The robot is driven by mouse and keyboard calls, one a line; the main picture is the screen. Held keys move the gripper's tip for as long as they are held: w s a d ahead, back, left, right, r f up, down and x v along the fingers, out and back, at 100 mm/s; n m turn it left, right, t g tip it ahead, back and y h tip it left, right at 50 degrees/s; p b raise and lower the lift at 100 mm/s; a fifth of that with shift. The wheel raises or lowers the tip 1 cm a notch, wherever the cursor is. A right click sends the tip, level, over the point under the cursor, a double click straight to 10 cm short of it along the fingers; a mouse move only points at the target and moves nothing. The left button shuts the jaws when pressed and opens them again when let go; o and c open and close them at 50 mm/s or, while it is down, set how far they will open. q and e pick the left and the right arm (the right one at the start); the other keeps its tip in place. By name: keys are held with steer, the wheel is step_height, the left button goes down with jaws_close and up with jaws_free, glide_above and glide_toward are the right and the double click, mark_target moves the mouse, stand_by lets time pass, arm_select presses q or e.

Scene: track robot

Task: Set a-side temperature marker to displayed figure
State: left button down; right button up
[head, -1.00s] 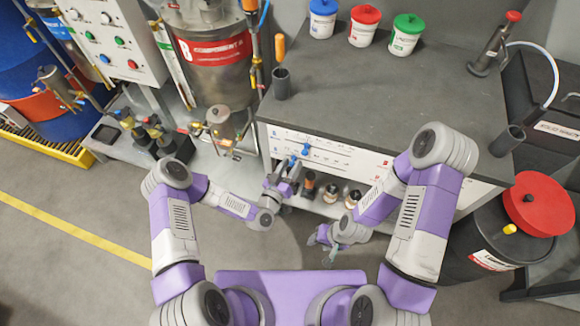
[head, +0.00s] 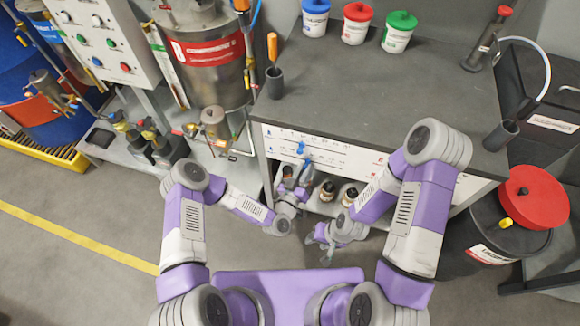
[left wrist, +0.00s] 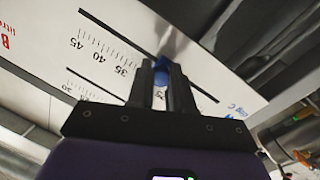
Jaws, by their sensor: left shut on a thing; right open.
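The white scale panel (head: 330,156) is on the front of the grey bench, with two rows of markings. An upper blue marker (head: 301,147) and a lower blue marker (head: 307,162) show on its left part. My left gripper (head: 304,171) is shut on the lower blue marker. My right gripper (head: 323,246) is open and empty, below the panel. I cannot read any displayed figure.
Dark-topped jars (head: 348,195) stand on the shelf under the panel, close to both grippers. A metal tank (head: 208,55) with pipes and a control box (head: 105,40) are at the left. A drum with a red lid (head: 535,198) is at the right.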

arm_select(q)
steer(key=shift+s+d, duration=0.2)
steer(key=shift+d, duration=0.3)
steer(key=shift+s+d, duration=0.15)
steer(key=shift+d, duration=0.35)
steer(key=c, duration=1.1)
jaws_free()
steer(key=shift+o, duration=0.2)
steer(key=p+v, duration=0.1)
steer(key=v, duration=0.6)
steer(key=shift+s+a+p, duration=0.15)
steer(key=shift+s+p, duration=0.15)
steer(key=shift+f, duration=0.1)
